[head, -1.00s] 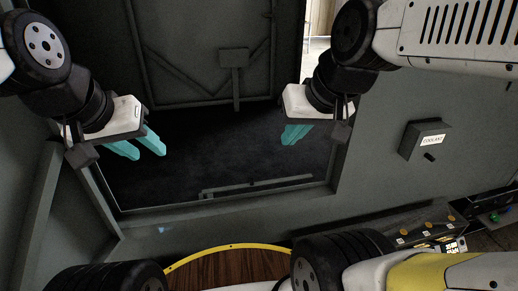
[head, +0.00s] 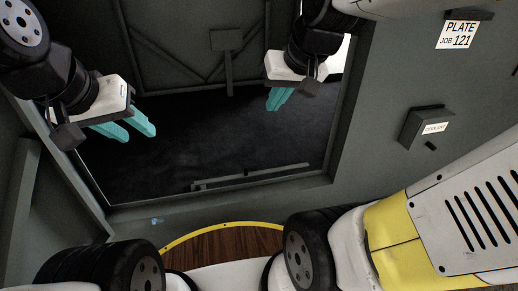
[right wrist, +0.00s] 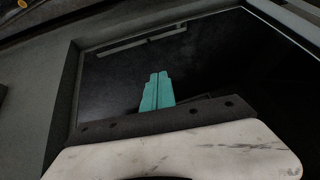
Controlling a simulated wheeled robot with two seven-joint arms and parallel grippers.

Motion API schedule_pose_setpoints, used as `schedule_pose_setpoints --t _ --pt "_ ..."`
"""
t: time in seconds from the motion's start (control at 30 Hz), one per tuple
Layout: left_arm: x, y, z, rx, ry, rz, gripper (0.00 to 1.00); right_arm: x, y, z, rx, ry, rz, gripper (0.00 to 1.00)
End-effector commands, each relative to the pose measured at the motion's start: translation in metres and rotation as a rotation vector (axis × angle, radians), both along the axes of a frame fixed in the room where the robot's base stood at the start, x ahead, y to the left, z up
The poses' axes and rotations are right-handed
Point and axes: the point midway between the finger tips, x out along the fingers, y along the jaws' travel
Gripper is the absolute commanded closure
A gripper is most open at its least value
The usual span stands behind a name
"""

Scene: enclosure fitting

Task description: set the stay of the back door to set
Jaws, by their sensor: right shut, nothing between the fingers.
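The back door looks to be the dark grey braced panel (head: 175,30) at the top of the head view, beyond a dark opening. A flat plate on a stem (head: 228,40) shows against it. A thin grey bar (head: 250,177) lies along the near edge of the opening and also shows in the right wrist view (right wrist: 135,43). I cannot tell which part is the stay. My left gripper (head: 139,134) is open and empty over the opening's left side. My right gripper (head: 275,107) is shut and empty over its right side, apart from the bar; its teal fingers show in the right wrist view (right wrist: 158,75).
The opening's grey frame (head: 345,140) surrounds the dark floor. A coolant box (head: 427,127) with a knob and a plate marked job 121 (head: 457,35) are on the right wall. A yellow-edged wooden disc (head: 225,245) is at the bottom.

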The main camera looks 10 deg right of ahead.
Motion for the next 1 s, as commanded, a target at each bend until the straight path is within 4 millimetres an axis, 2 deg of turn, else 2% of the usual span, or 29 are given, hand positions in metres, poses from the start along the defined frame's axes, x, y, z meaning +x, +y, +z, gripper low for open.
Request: schedule_pose_setpoints --t 0.03,0.1,0.27,0.47,0.6,0.8,0.9,1.0 --pt "0.0 0.0 0.0 0.0 0.0 0.0 0.6 0.02 -0.001 -0.008 -0.001 0.02 -0.002 1.0" --pt "0.0 0.0 0.0 0.0 0.0 0.0 0.6 0.047 -0.003 -0.019 -0.003 0.035 -0.007 1.0" --pt "0.0 0.0 0.0 0.0 0.0 0.0 0.6 0.106 -0.008 -0.052 -0.014 0.062 -0.019 1.0" --pt "0.0 0.0 0.0 0.0 0.0 0.0 0.6 0.173 -0.019 -0.117 -0.044 0.099 -0.036 1.0" --pt "0.0 0.0 0.0 0.0 0.0 0.0 0.6 0.211 -0.028 -0.174 -0.075 0.125 -0.044 1.0" --pt "0.0 0.0 0.0 0.0 0.0 0.0 0.6 0.249 -0.042 -0.262 -0.127 0.156 -0.047 1.0" --pt "0.0 0.0 0.0 0.0 0.0 0.0 0.6 0.258 -0.047 -0.299 -0.151 0.169 -0.045 1.0" --pt "0.0 0.0 0.0 0.0 0.0 0.0 0.6 0.263 -0.051 -0.325 -0.167 0.177 -0.044 1.0"
